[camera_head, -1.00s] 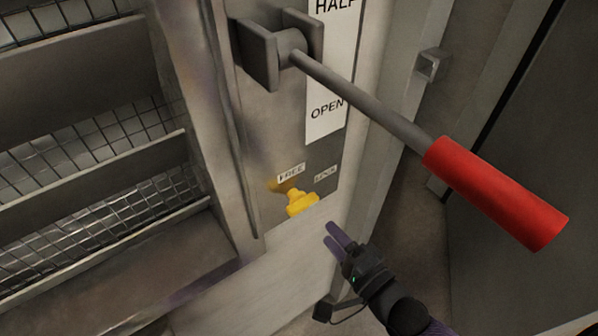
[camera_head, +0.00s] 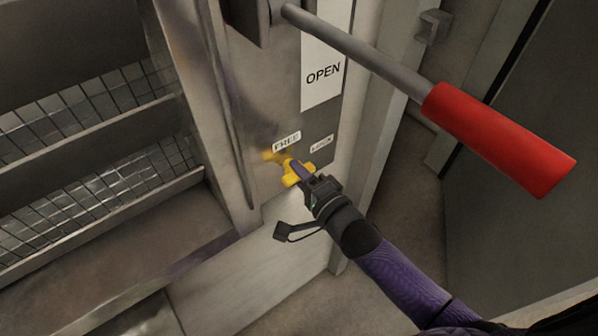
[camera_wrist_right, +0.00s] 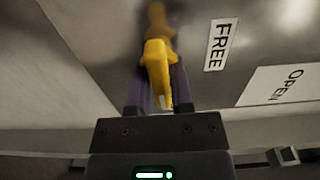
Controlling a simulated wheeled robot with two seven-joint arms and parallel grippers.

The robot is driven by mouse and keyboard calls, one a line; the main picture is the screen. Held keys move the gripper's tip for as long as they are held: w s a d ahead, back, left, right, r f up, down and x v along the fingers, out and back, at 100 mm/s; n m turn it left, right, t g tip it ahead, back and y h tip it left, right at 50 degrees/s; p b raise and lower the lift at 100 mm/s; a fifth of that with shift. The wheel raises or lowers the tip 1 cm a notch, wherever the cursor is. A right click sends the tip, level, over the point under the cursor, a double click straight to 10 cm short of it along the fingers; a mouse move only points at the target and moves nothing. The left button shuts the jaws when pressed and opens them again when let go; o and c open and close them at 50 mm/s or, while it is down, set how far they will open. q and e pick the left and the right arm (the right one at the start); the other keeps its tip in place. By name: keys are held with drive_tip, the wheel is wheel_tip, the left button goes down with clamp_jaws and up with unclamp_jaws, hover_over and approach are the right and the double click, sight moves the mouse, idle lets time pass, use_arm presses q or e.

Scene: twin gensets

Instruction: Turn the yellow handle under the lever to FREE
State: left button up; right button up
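The yellow handle (camera_head: 289,181) is on the grey panel below the lever (camera_head: 500,140), under the FREE label (camera_head: 287,141) and the LOCK label (camera_head: 321,144). My right gripper (camera_head: 297,171) is at the handle, with its purple fingers over it. In the right wrist view the handle (camera_wrist_right: 157,72) lies between the two fingers (camera_wrist_right: 160,85), one on each side. Little or no gap shows there, and I cannot tell whether they press on it. The fingers partly hide the handle in the head view. My left gripper is not in view.
The lever's grey rod and red grip jut out above my right arm. An OPEN label (camera_head: 322,74) is above the yellow handle. A small bracket (camera_head: 433,25) sits on the frame at the right.

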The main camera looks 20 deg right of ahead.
clamp_jaws()
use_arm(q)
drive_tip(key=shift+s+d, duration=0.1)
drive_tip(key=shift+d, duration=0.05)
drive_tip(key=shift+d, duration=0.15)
